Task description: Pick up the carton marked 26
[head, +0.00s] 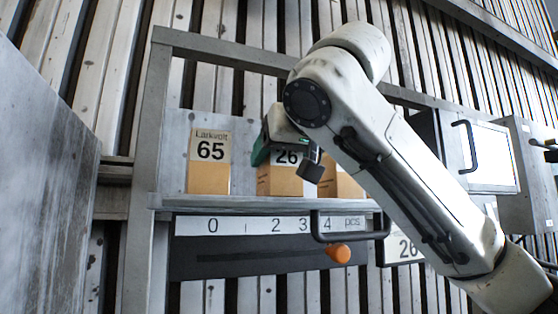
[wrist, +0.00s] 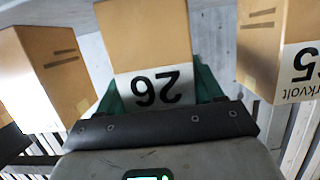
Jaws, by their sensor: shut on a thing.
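The carton marked 26 (head: 280,181) is a tan box with a white label band, at the middle of the shelf in the head view. It shows upside down in the wrist view (wrist: 146,38). My gripper (head: 284,148) is at the top of its front, partly hiding the label. In the wrist view its green fingers (wrist: 157,88) lie on both sides of the carton, shut on it. The carton's base looks level with the shelf; I cannot tell whether it is lifted.
A carton marked 65 (head: 209,164) stands to the left on the shelf (head: 240,203). Another carton (head: 347,186) stands close on the right, partly behind my arm. Below are a number strip (head: 260,226), a black handle and an orange knob (head: 339,254).

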